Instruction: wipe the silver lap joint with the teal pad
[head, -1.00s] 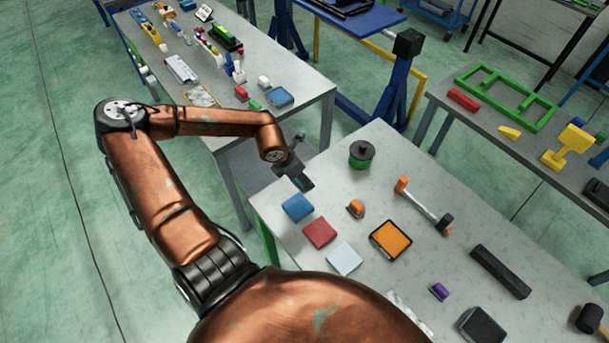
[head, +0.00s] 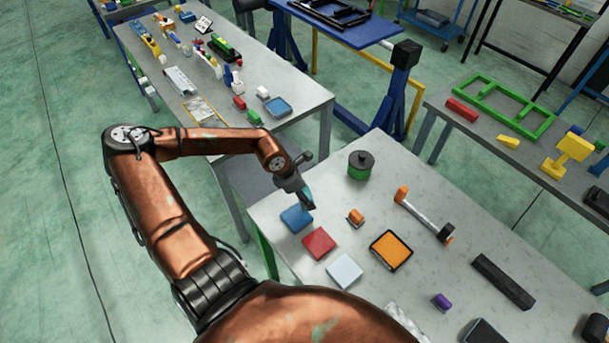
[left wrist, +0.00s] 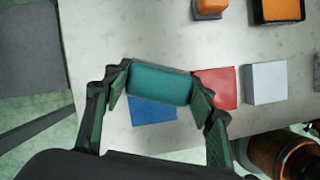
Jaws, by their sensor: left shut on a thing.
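My left gripper (head: 306,200) is shut on the teal pad, which shows between the two fingers in the left wrist view (left wrist: 160,83). The pad is held above the near table (head: 395,180), over or just beside a blue square (head: 296,218). I cannot tell whether it touches anything. I cannot clearly identify the silver lap joint. A grey-silver block (head: 182,81) lies on the far left table, and a pale marbled piece (head: 405,318) shows partly behind my body at the near table's edge. My right gripper is not in view.
Near the held pad are a red square (head: 319,243), a white square (head: 345,271), a small orange block (head: 356,217) and a green jar (head: 361,166). An orange tray (head: 391,250), a hammer (head: 424,215) and a black bar (head: 503,281) lie further right.

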